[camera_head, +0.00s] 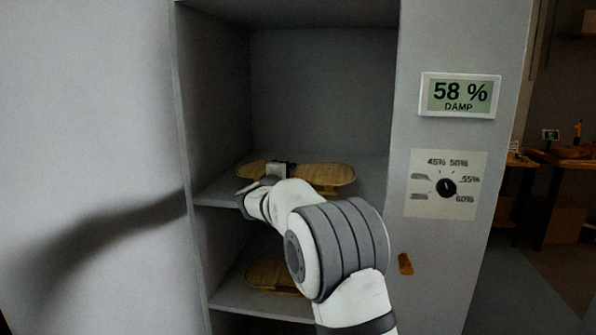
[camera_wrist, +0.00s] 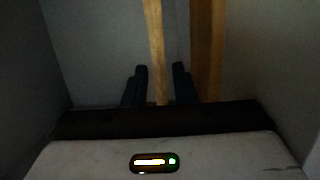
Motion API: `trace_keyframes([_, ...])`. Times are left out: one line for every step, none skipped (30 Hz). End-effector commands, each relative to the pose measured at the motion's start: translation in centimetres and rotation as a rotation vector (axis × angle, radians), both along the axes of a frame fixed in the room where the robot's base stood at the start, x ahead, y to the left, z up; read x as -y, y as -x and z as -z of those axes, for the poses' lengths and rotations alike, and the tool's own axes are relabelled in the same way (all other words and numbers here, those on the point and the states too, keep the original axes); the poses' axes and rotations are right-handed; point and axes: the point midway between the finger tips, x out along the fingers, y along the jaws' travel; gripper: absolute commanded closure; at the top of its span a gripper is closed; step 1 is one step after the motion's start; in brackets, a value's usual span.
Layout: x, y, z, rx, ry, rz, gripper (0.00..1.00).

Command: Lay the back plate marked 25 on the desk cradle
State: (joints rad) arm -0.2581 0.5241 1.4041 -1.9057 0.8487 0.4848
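A wooden violin back plate (camera_head: 328,176) lies on the upper shelf of an open cabinet in the head view. My gripper (camera_head: 276,170) reaches in at its left half and hides part of it. In the wrist view my gripper (camera_wrist: 160,85) has its two dark fingers apart. A narrow strip of wood (camera_wrist: 154,40) runs down between them, with a gap showing on each side. A second wooden plate (camera_head: 268,277) lies on the lower shelf, partly hidden by my arm. I can read no number on either plate. The desk cradle cannot be made out.
The cabinet's side walls and the upper shelf (camera_head: 215,191) stand close around my arm. The right front panel carries a display (camera_head: 460,96) reading 58 % DAMP and a humidity dial (camera_head: 446,187). A bench (camera_head: 565,160) stands at the far right, with floor between.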

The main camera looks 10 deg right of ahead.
Motion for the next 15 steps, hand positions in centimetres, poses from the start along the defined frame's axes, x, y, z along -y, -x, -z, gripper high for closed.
trace_keyframes([-0.02, 0.01, -0.02, 0.0, 0.0, 0.0, 0.8])
trace_keyframes([-0.02, 0.02, -0.02, 0.0, 0.0, 0.0, 0.82])
trace_keyframes([-0.03, 0.02, -0.02, 0.0, 0.0, 0.0, 0.86])
trace_keyframes([-0.04, 0.02, -0.02, 0.0, 0.0, 0.0, 0.88])
trace_keyframes([-0.05, 0.02, -0.02, 0.0, 0.0, 0.0, 0.91])
trace_keyframes([-0.06, 0.02, -0.02, 0.0, 0.0, 0.0, 0.94])
trace_keyframes([-0.06, 0.02, -0.01, 0.0, 0.0, 0.0, 0.96])
trace_keyframes([-0.06, 0.02, -0.01, 0.0, 0.0, -0.001, 0.99])
trace_keyframes([-0.07, 0.03, -0.01, 0.0, 0.0, -0.001, 1.0])
trace_keyframes([-0.07, 0.03, 0.0, 0.0, 0.0, -0.001, 1.0])
trace_keyframes([-0.08, 0.02, 0.0, 0.0, 0.0, -0.001, 1.0])
trace_keyframes([-0.09, 0.03, 0.0, 0.0, 0.0, -0.001, 1.0])
trace_keyframes([-0.09, 0.03, -0.04, 0.0, 0.0, -0.001, 1.0])
trace_keyframes([-0.1, 0.03, -0.03, 0.0, 0.0, -0.001, 1.0])
trace_keyframes([-0.1, 0.03, -0.03, 0.0, 0.0, -0.001, 1.0])
